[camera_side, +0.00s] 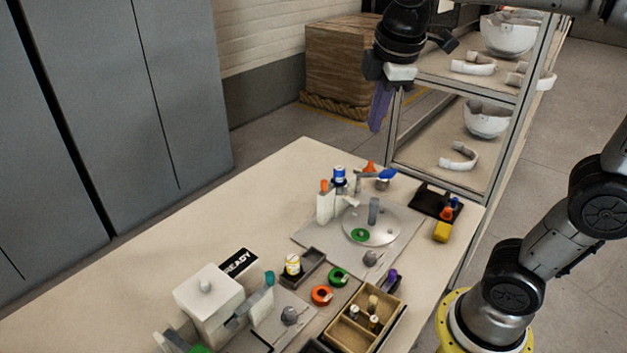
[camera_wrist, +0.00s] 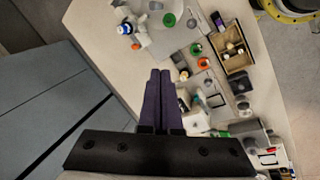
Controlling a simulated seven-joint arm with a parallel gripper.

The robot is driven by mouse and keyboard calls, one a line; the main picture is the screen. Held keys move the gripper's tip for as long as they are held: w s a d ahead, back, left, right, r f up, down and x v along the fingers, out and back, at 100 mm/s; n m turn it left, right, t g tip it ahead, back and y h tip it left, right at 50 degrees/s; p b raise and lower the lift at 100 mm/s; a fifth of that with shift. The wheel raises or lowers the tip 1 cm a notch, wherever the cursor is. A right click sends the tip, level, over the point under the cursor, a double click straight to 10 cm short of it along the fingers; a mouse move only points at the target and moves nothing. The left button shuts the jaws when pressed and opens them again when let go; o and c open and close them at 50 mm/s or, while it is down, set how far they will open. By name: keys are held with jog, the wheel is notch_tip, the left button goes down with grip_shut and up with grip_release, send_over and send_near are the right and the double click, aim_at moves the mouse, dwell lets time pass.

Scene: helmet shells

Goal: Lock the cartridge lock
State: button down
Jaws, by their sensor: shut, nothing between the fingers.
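My gripper (camera_side: 377,128) is shut and empty, high above the far end of the table. Its purple fingers (camera_wrist: 160,74) lie together in the wrist view. A blue-capped cartridge (camera_side: 339,178) stands upright at a fixture with a round grey plate (camera_side: 384,231); its cap also shows in the wrist view (camera_wrist: 125,28). Beside it are a blue-ended lever (camera_side: 387,174) and a white post with an orange top (camera_side: 324,204). A yellow-banded white cartridge (camera_side: 292,264) stands at a dark tray. I cannot tell which part is the cartridge lock. The gripper touches none of these.
A white housing (camera_side: 207,291) and a READY sign (camera_side: 239,262) stand at the near left. A wooden box (camera_side: 345,329) with compartments, an orange ring (camera_side: 321,295) and a green ring (camera_side: 338,277) lie nearby. The far left tabletop is clear. A shelf rack (camera_side: 455,85) stands behind.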

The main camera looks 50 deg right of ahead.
jog(key=w+f+n+g+h, duration=0.1)
jog(key=w+f+n+g, duration=0.15)
jog(key=w, duration=0.95)
jog(key=w+a+f+n+g, duration=0.1)
jog(key=w+f, duration=0.2)
jog(key=f, duration=0.2)
jog(key=w+a+f+n+g+h, duration=0.1)
jog(key=w+a+f, duration=0.1)
jog(key=w+f, duration=0.2)
notch_tip(320, 180, down, 3)
jog(key=shift+w+r, duration=0.15)
jog(key=shift+r, duration=0.05)
jog(key=shift+s+d+f, duration=0.4)
jog(key=shift+d+f, duration=0.85)
jog(key=shift+f, duration=0.3)
jog(key=shift+s+d+f, duration=0.4)
jog(key=shift+d+f, duration=0.8)
jog(key=shift+f, duration=0.3)
jog(key=shift+s+d+f, duration=0.4)
jog(key=shift+d+f, duration=0.85)
jog(key=shift+f, duration=0.3)
